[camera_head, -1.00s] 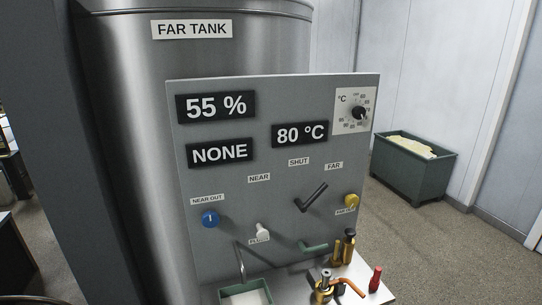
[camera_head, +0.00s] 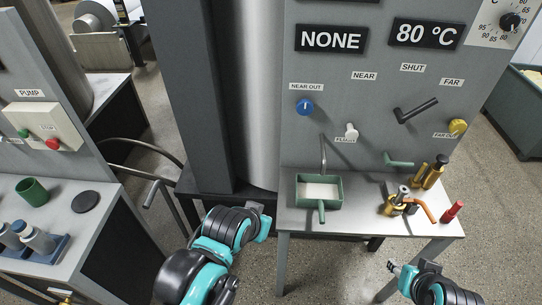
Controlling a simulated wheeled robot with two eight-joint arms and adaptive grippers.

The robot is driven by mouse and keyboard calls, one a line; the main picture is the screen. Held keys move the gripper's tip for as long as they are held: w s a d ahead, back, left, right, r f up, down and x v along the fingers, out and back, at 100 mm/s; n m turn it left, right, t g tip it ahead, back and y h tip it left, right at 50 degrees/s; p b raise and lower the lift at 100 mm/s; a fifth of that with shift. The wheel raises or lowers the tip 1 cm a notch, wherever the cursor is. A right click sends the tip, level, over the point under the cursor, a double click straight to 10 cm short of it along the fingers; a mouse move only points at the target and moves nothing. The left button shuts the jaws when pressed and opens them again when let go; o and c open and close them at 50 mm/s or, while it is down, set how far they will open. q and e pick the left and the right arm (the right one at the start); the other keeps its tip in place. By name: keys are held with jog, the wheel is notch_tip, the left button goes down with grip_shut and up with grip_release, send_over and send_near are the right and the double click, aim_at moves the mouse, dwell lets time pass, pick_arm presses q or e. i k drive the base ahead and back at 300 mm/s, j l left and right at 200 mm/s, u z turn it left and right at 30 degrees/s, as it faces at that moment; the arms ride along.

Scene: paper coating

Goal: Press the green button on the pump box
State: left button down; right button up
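The pump box (camera_head: 42,125) is a pale box on a grey panel at the left, under a PUMP label (camera_head: 30,93). Its green button (camera_head: 22,134) is at the left of its face, beside a red stop button (camera_head: 53,144). My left gripper (camera_head: 264,222) is low in the middle, at the end of the black and teal arm, well to the right of the box and apart from it. Its fingers cannot be made out. My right gripper (camera_head: 393,267) is at the lower right, below the grey bench, far from the box; its small tip does not show whether it is open.
The left bench (camera_head: 60,210) holds a green cup (camera_head: 32,191), a black disc (camera_head: 85,202) and grey bottles in a blue rack (camera_head: 40,248). The right bench (camera_head: 350,218) holds a green tray (camera_head: 319,205), brass fittings and a red-handled item (camera_head: 452,211). Floor shows between the benches.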

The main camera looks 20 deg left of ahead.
aim_at(25, 134)
jog(key=u, duration=2.35)
